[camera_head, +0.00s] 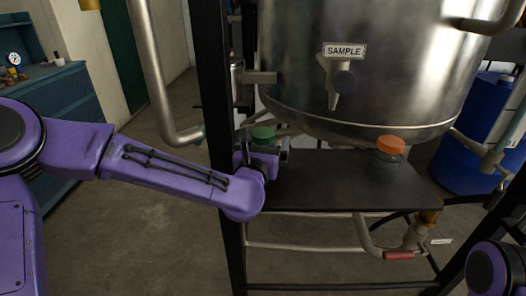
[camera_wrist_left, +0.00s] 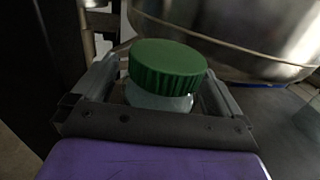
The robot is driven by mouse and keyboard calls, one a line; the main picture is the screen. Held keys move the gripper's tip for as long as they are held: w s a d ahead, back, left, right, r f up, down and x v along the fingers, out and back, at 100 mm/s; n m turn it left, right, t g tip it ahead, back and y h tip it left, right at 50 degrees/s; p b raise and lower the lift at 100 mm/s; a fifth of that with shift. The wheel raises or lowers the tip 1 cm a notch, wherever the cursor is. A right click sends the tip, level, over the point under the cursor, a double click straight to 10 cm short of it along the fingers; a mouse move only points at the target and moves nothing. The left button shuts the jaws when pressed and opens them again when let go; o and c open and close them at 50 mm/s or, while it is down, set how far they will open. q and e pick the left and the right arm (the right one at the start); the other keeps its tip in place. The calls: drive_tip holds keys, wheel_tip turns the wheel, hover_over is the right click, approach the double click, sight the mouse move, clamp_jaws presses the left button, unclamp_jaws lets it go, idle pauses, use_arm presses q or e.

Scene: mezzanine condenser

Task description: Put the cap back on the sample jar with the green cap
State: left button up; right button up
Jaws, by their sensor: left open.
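A ribbed green cap (camera_wrist_left: 167,66) sits on top of a pale, clear sample jar (camera_wrist_left: 158,98) in the left wrist view. I cannot tell whether it is screwed down. The cap also shows in the head view (camera_head: 263,133), at the left end of the dark shelf (camera_head: 335,180). My left gripper (camera_head: 268,150) is around the jar. In the left wrist view its fingers (camera_wrist_left: 158,92) stand open on either side, just below the cap. The gripper hides the lower jar. My right gripper is out of view; part of my right arm shows at the lower right.
A jar with an orange cap (camera_head: 390,146) stands at the shelf's right. A large steel vessel (camera_head: 375,70) with a SAMPLE label and valve (camera_head: 340,82) hangs low over the shelf. A black post (camera_head: 216,100) and a bent pipe (camera_head: 150,70) stand left. The middle shelf is clear.

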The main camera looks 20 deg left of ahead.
sight(264, 129)
use_arm(q)
drive_tip(key=c, duration=1.2)
drive_tip(key=shift+r, duration=0.4)
drive_tip(key=shift+c, duration=0.2)
wheel_tip(264, 129, up, 2)
drive_tip(key=shift+r+p, duration=0.15)
drive_tip(key=shift+p, duration=0.15)
drive_tip(key=s+d+r, duration=0.2)
drive_tip(key=s+r, duration=0.8)
drive_tip(key=s, duration=0.3)
drive_tip(key=shift+s+d, duration=0.25)
drive_tip(key=shift+s, duration=0.15)
